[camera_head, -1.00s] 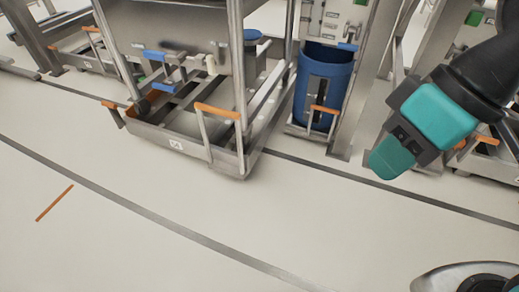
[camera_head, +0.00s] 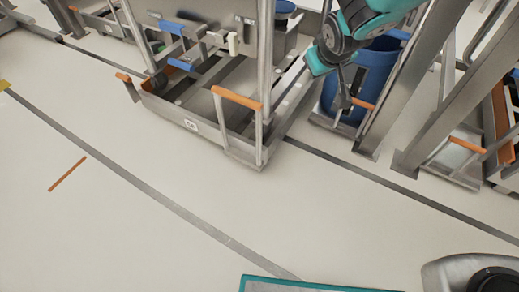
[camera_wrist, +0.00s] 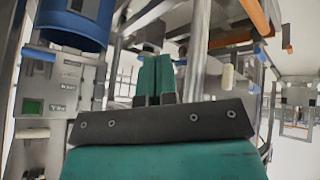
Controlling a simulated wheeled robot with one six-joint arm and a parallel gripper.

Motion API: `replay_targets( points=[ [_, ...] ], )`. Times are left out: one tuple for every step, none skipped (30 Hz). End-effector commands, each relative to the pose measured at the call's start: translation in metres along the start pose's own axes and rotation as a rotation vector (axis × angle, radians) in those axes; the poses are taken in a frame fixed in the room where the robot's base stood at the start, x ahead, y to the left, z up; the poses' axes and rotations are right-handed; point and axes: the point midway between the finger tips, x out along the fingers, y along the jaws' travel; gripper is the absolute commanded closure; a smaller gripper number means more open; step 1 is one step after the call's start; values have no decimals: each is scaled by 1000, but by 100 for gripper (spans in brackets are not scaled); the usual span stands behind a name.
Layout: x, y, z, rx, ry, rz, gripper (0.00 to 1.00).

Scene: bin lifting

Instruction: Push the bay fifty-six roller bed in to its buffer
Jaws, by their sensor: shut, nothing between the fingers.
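The roller bed is a low steel frame (camera_head: 205,135) with orange-topped handles (camera_head: 237,98) at its front corners. It juts out of its bay onto the pale floor, below a hanging steel bin. A small white number plate is on its front edge, too small to read surely. My gripper (camera_head: 317,63) is at the upper middle, to the right of the bed's front right handle and in front of a blue drum; it appears apart from the bed. In the wrist view its teal fingers (camera_wrist: 154,78) are together and empty. The bed's far end is hidden by the bin and posts.
The blue drum (camera_head: 376,75) stands in the bay to the right, behind slanted steel posts (camera_head: 388,125). Another orange handle (camera_head: 467,145) is farther right. Dark floor strips (camera_head: 150,183) cross the open floor in front, which is clear.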

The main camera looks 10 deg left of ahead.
Motion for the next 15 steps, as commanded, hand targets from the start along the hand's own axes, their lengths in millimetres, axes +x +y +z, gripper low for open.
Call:
replay_targets(
  points=[
    [37, -10, -1, -43, 30, 51, 100],
    [55, -14, -4, -69, 59, 88, 100],
    [79, -20, -5, -107, 96, 134, 100],
    [95, -25, -6, -139, 127, 169, 100],
    [111, -31, -6, -172, 158, 202, 100],
    [132, -39, -3, -220, 199, 245, 100],
    [146, -46, -1, -258, 232, 277, 100],
    [160, -53, 2, -297, 266, 307, 100],
    [177, -64, 8, -353, 310, 346, 100],
    [188, -73, 14, -398, 346, 372, 100],
    [199, -81, 20, -444, 380, 399, 100],
    [212, -93, 30, -509, 430, 431, 100],
    [222, -103, 39, -559, 466, 454, 100],
    [230, -113, 49, -612, 504, 475, 100],
    [239, -126, 63, -682, 556, 500, 100]
  ],
)
